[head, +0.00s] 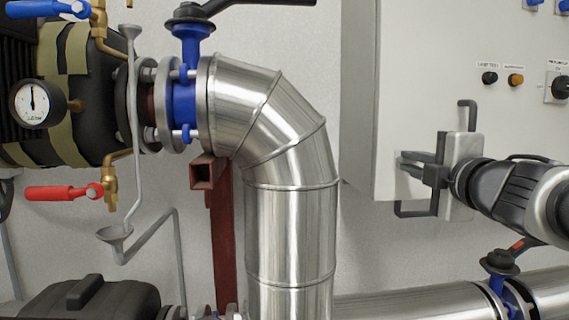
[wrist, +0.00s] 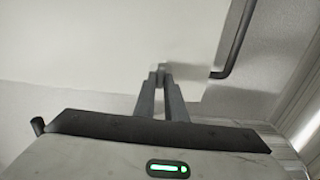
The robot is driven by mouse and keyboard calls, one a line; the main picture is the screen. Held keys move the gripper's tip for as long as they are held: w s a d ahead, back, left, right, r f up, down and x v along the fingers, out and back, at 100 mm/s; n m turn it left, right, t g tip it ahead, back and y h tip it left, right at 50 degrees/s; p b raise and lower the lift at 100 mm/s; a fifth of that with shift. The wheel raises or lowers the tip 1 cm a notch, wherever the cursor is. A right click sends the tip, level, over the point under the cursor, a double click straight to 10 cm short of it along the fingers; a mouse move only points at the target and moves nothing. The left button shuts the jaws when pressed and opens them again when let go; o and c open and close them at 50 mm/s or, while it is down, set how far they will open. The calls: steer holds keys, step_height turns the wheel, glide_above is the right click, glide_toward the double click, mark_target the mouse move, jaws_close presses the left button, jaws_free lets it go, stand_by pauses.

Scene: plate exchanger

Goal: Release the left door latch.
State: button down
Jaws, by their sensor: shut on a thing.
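The cabinet door (head: 400,60) is a pale panel at the right of the head view. It also fills much of the wrist view (wrist: 90,45). My gripper (head: 406,163) is in front of the door's lower part, with its fingers pointing left. In the wrist view the fingers (wrist: 159,76) come together at the door's lower edge. They are shut on a small grey piece (wrist: 157,67), which looks like the left door latch. Most of it is hidden between the fingertips, and its turn angle cannot be told.
A dark bent rod (head: 402,209) shows just below my fingers; a dark rod is also right of them in the wrist view (wrist: 238,45). Knobs (head: 516,79) sit on the cabinet's upper right. A large silver pipe (head: 290,220) stands left. A blue valve (head: 500,264) is below my arm.

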stand_by(0.4)
steer(key=c, duration=1.8)
jaws_free()
steer(key=shift+s+d+p, duration=0.15)
steer(key=shift+s+p, duration=1.05)
steer(key=shift+s, duration=3.2)
steer(key=shift+s+d+p, duration=0.15)
steer(key=shift+s+p, duration=1.05)
steer(key=shift+s, duration=3.15)
